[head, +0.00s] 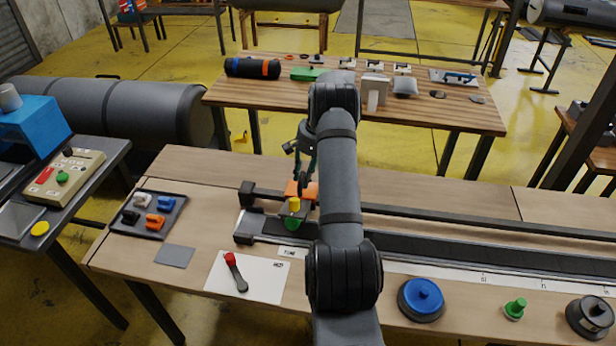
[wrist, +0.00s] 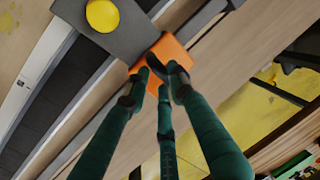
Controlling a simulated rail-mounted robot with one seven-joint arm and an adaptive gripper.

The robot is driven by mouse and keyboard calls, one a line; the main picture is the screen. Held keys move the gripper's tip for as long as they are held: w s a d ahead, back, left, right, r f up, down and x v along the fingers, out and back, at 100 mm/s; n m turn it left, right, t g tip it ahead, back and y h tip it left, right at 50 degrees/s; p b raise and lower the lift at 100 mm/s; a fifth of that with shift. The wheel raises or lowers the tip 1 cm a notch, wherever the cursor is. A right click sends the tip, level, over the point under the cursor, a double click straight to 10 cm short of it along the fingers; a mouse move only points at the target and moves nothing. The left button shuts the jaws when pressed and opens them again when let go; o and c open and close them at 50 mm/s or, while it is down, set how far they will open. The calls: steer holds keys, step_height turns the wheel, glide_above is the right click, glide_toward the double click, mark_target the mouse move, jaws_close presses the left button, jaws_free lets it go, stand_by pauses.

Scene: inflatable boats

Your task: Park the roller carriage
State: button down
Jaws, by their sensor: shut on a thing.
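The roller carriage is at the left end of the long dark track (head: 440,253). In the head view it shows an orange block (head: 300,188), a yellow knob (head: 294,204) and a green part (head: 291,224) in front. In the wrist view its grey plate (wrist: 135,30) carries the yellow knob (wrist: 102,15), with the orange block (wrist: 175,50) at its edge. My gripper (wrist: 166,70) has its dark fingertips together on the orange block. In the head view my arm hides part of the gripper and track.
Dark end blocks (head: 245,238) stand at the track's left end. In front are a red-tipped lever (head: 230,259) on a white plate, a blue round knob (head: 421,297) and a green knob (head: 515,307). A tray of small clips (head: 174,197) lies left. A second table (head: 230,92) stands behind.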

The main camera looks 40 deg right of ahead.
steer(key=shift+w+a+r, duration=0.15)
steer(key=shift+w+r, duration=0.05)
steer(key=shift+w, duration=0.05)
steer(key=c, duration=1.7)
jaws_free()
steer(key=shift+w+f, duration=0.1)
steer(key=shift+o, duration=0.9)
steer(key=shift+a, duration=0.2)
steer(key=shift+d, duration=0.1)
steer(key=shift+d+r, duration=0.15)
steer(key=shift+r, duration=0.25)
step_height(320, 180, up, 11)
steer(key=s+d, duration=0.1)
steer(key=s, duration=0.1)
steer(key=shift+d, duration=0.15)
steer(key=shift+f, duration=0.2)
glide_above(310, 192)
steer(key=w+a, duration=0.1)
steer(key=w, duration=0.1)
steer(key=f, duration=1.1)
steer(key=shift+s+a+f, duration=0.2)
steer(key=shift+f, duration=0.05)
steer(key=shift+s+d, duration=0.3)
steer(key=shift+s, duration=0.05)
